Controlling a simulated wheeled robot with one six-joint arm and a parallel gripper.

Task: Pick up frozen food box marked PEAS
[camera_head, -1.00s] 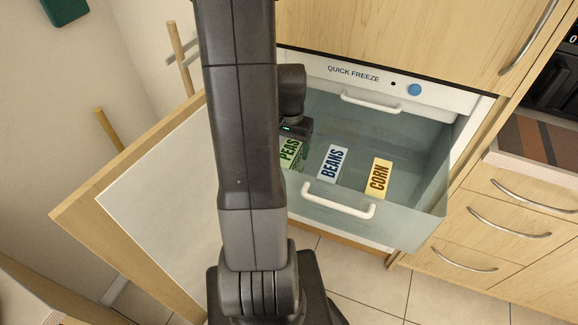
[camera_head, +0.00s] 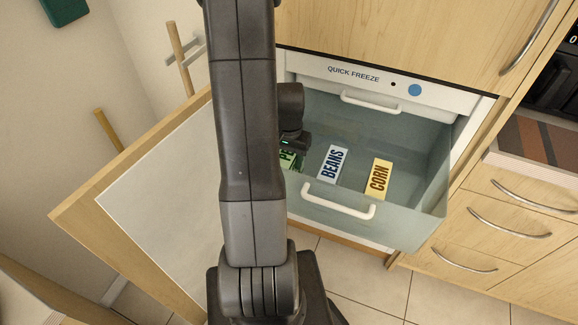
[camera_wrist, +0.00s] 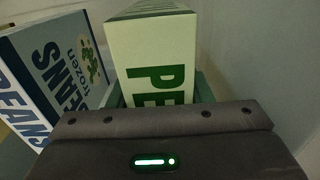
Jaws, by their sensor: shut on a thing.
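The green PEAS box (camera_head: 287,159) stands at the left of the open freezer drawer (camera_head: 428,205), partly hidden by my gripper. In the wrist view the PEAS box (camera_wrist: 157,65) shows close up, with the letters "PE" on its pale side. My gripper (camera_head: 296,140) is over the box and shut on it. In the wrist view my gripper's dark body (camera_wrist: 160,150) covers the lower part, so the fingertips are hidden. I cannot tell whether the box is clear of the drawer floor.
The blue and white BEANS box (camera_head: 333,163) stands just right of the PEAS box, and the yellow CORN box (camera_head: 378,178) farther right. The drawer's white front handle (camera_head: 338,201) and walls surround them. The open wooden door (camera_head: 130,170) is on the left.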

